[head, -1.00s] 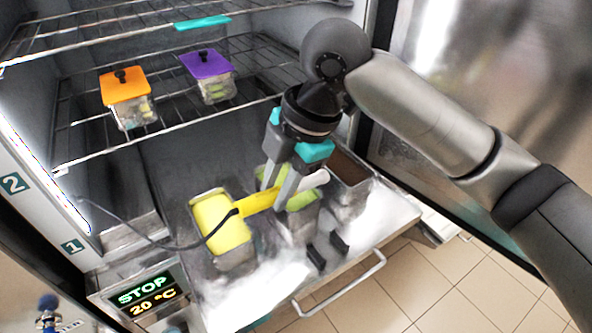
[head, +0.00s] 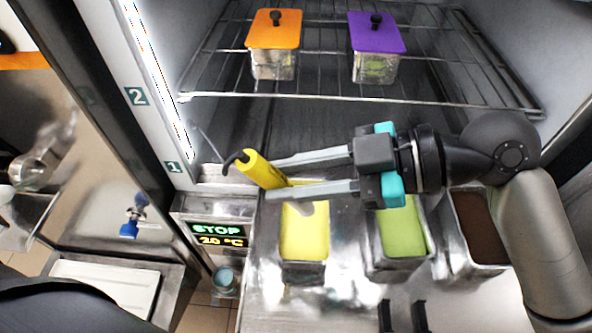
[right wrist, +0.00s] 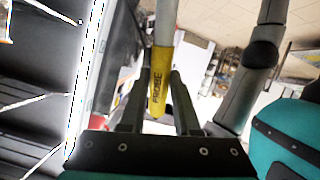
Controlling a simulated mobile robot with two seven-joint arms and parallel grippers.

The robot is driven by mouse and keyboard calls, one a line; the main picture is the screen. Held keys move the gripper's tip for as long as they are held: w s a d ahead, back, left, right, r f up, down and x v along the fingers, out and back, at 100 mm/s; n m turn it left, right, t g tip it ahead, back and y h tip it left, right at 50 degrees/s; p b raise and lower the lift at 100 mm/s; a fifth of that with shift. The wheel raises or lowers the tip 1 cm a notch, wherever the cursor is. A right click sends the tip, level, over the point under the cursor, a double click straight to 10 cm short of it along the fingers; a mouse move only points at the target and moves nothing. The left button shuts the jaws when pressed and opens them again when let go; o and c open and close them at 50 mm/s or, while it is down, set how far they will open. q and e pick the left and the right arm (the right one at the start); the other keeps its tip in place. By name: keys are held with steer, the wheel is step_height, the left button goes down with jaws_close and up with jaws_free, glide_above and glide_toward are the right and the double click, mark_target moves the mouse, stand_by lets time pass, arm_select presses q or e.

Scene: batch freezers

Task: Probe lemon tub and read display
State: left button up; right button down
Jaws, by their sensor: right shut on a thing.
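The lemon tub (head: 304,245) is an open metal pan of yellow ice cream on the steel shelf in the head view. My right gripper (head: 272,177) is above its back edge, shut on the yellow probe (head: 259,168). The probe tilts, its handle up to the left and its pale lower end over the yellow surface; I cannot tell whether it touches. The right wrist view shows the lettered yellow handle (right wrist: 160,88) between the fingers. The display (head: 218,236) reads "STOP" and "20 °C"; I cannot make out a minus sign. My left gripper is not in view.
A green tub (head: 402,232) and a brown tub (head: 481,228) stand to the right. Orange-lidded (head: 274,30) and purple-lidded (head: 376,34) containers sit on the wire rack (head: 325,98) above. A cable runs from the probe handle toward the freezer's left wall.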

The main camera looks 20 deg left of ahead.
steer(key=shift+f+b, duration=0.35)
steer(key=shift+f, duration=0.15)
step_height(320, 180, down, 11)
steer(key=b, duration=0.9)
steer(key=shift+r, duration=0.2)
stand_by(1.2)
steer(key=shift+r+p, duration=4.1)
steer(key=shift+r, duration=1)
